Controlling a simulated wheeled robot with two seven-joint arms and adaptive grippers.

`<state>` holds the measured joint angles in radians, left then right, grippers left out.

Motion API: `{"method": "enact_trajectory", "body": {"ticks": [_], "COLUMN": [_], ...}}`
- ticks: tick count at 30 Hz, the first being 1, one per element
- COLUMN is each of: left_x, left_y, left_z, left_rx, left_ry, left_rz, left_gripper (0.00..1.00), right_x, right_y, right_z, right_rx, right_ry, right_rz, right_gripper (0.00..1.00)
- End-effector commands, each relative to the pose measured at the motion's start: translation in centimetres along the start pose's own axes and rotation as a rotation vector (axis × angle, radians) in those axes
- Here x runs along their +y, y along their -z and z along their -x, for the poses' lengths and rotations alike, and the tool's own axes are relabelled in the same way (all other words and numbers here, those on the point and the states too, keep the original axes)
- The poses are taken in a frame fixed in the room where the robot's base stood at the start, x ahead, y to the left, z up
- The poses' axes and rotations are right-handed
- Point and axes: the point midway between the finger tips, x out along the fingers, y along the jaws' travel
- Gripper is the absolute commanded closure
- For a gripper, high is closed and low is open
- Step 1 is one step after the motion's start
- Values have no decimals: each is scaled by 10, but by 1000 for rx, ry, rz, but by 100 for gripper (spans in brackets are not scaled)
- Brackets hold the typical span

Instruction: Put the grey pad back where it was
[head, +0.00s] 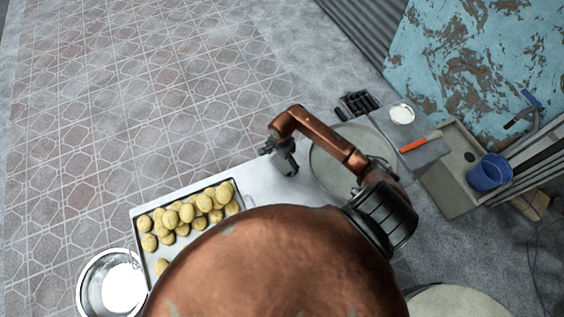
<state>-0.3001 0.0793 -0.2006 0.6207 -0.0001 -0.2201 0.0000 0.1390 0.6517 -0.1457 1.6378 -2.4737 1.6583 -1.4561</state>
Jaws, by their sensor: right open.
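I cannot pick out the grey pad with certainty in the head view. My right gripper (281,160) is dark grey, at the end of the copper-coloured arm. It is open, at the white table's (262,181) far edge, between the tray of yellow rounds and a large round grey pan. I see nothing clearly held between its fingers. My left gripper is not in view. A large copper-coloured rounded shape hides the near middle of the scene.
A metal tray (134,212) with several yellow rounds (187,211) stands left, by a shiny bowl (92,284). The round grey pan (326,176) is right of the gripper. Farther right are a white bowl (402,114), an orange-handled tool (414,145) and a blue bucket (488,173).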

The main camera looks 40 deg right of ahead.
Motion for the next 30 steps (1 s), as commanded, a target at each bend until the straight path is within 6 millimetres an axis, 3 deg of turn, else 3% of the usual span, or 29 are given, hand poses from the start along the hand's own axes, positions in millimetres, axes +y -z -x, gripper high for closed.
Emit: {"method": "enact_trajectory", "body": {"ticks": [15, 21, 30], "left_x": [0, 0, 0], "left_y": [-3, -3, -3], "left_z": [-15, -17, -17], "left_rx": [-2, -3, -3], "left_ry": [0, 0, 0], "left_rz": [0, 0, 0], "left_gripper": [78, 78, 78], "right_x": [-1, -1, 0], "right_y": [2, 1, 1], "right_z": [99, 115, 117], "right_rx": [5, 4, 2], "right_ry": [3, 1, 1], "right_rz": [3, 1, 1], "right_gripper": [4, 4, 4]}}
